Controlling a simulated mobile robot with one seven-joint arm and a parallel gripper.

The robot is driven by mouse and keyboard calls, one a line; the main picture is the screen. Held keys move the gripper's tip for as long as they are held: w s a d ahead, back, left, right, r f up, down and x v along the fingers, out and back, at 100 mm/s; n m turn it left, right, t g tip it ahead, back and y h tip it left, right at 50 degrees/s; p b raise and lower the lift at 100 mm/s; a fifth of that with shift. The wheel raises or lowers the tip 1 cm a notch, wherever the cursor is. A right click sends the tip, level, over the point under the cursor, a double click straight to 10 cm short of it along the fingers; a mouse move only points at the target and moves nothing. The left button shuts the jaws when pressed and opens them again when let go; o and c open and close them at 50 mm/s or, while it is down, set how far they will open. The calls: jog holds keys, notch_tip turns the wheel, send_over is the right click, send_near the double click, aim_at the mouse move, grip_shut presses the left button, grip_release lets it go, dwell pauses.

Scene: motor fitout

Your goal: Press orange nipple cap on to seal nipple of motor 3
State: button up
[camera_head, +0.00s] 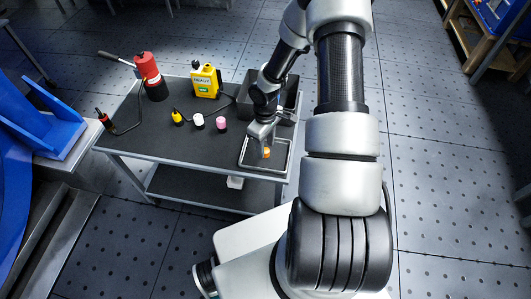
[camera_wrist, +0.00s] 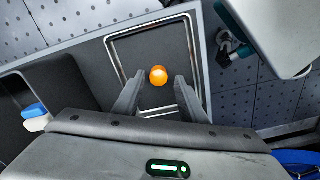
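The orange nipple cap (camera_head: 266,154) is in the shallow metal-rimmed tray (camera_head: 284,161) at the cart's near right corner. In the wrist view the cap (camera_wrist: 158,75) shows as a round orange top between my two fingertips. My gripper (camera_head: 262,141) points down over the tray. In the wrist view my gripper (camera_wrist: 159,79) is open, with a gap on each side of the cap. I cannot tell how high the fingertips are above the tray floor. I cannot make out motor 3 or its nipple in either view.
On the cart (camera_head: 150,142) stand yellow (camera_head: 177,118), white (camera_head: 197,120) and pink (camera_head: 221,125) small pieces. A red-and-black tool (camera_head: 150,77), a yellow box (camera_head: 205,81) reading READY and a dark bin (camera_head: 293,98) stand behind. A blue structure (camera_head: 45,130) is at left.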

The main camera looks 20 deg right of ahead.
jog(key=shift+f, duration=0.95)
jog(key=shift+c, duration=0.3)
jog(key=c, duration=0.9)
jog(key=shift+r, duration=0.1)
